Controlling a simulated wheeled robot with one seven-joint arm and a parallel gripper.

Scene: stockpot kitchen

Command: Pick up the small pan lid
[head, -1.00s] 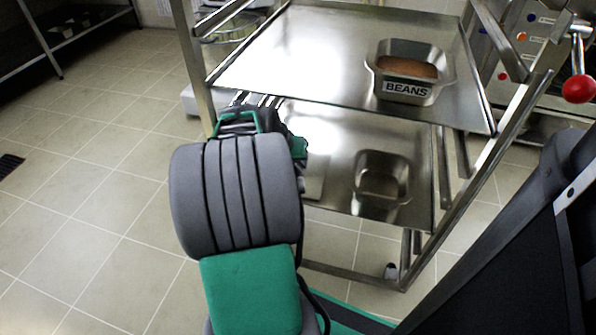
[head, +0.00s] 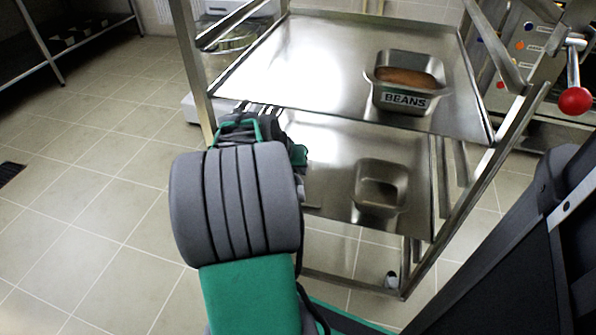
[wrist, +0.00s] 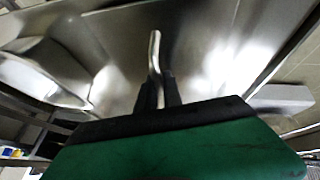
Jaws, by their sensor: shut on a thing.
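In the wrist view, my gripper (wrist: 158,88) has its two dark fingers closed around a thin, bent metal handle of the small pan lid (wrist: 154,48). The handle stands up between the fingers. The shiny steel around it makes the lid's outline hard to separate from the shelf, so I cannot tell whether it is clear of the surface. In the head view, my arm hides the fingertips and most or all of the lid, at the left side of the lower shelf.
A steel pan labelled BEANS (head: 408,82) stands on the rack's upper shelf (head: 300,62). An empty steel pan (head: 380,186) stands on the lower shelf (head: 335,160), right of my arm. Rack posts are close around my arm.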

